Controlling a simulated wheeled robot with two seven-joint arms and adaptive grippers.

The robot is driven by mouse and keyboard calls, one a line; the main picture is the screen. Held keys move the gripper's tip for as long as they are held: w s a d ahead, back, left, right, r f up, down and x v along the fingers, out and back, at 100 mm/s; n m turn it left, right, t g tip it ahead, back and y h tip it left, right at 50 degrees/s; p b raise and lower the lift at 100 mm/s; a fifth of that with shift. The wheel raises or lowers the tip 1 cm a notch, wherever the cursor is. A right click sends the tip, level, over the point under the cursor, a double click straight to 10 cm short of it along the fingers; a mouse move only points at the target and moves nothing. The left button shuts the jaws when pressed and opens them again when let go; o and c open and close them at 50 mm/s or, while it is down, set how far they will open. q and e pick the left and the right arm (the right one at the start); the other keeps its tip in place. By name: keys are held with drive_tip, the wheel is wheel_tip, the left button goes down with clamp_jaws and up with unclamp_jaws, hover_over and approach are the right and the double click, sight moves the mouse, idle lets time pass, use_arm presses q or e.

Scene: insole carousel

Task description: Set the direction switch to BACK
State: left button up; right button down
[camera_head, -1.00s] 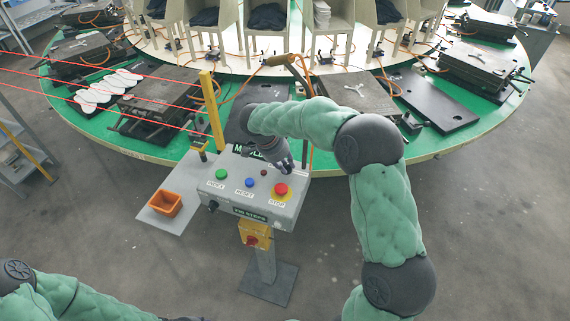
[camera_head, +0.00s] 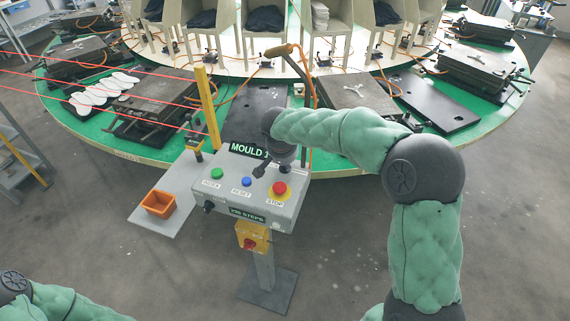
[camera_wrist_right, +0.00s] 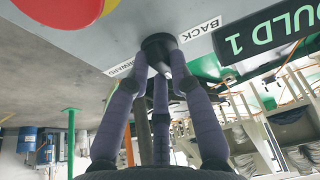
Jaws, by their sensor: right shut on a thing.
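The direction switch (camera_wrist_right: 156,42) is a dark round knob on the grey panel, between the BACK label (camera_wrist_right: 201,30) and the FORWARD label (camera_wrist_right: 120,68) in the right wrist view. My right gripper (camera_wrist_right: 160,76) is shut on the knob, its purple-grey fingers around it. Which label the switch points at cannot be told, as the fingers cover part of it. In the head view the same gripper (camera_head: 272,166) is at the upper part of the control box (camera_head: 226,196), hiding the switch. My left arm shows at the lower left; its gripper is out of view.
Close to the hand are the red STOP button (camera_head: 280,188), blue RESET button (camera_head: 247,182) and green INDEX button (camera_head: 216,174). A MOULD 1 display (camera_head: 248,150) is behind. The green carousel (camera_head: 190,152), a yellow post (camera_head: 208,108) and an orange bin (camera_head: 158,204) stand nearby.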

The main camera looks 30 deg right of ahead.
drive_tip(key=shift+d+r+n+y, duration=0.2)
drive_tip(key=shift+n+y, duration=0.1)
drive_tip(key=shift+n, duration=0.6)
drive_tip(key=shift+n+t+y+p, duration=0.35)
drive_tip(key=shift+n+p, duration=0.3)
drive_tip(key=shift+n, duration=0.25)
drive_tip(key=shift+w+d+n+t+y+p, duration=0.15)
drive_tip(key=shift+n+y+p, duration=0.25)
drive_tip(key=shift+n+p, duration=0.6)
drive_tip(key=shift+w+n+t+y+p, duration=0.1)
drive_tip(key=shift+n+y+p, duration=0.25)
drive_tip(key=shift+n+p, duration=0.6)
drive_tip(key=shift+n, duration=0.25)
drive_tip(key=c, duration=1.3)
unclamp_jaws()
drive_tip(key=shift+o, duration=1)
drive_tip(key=shift+f, duration=0.1)
drive_tip(key=shift+s, duration=0.1)
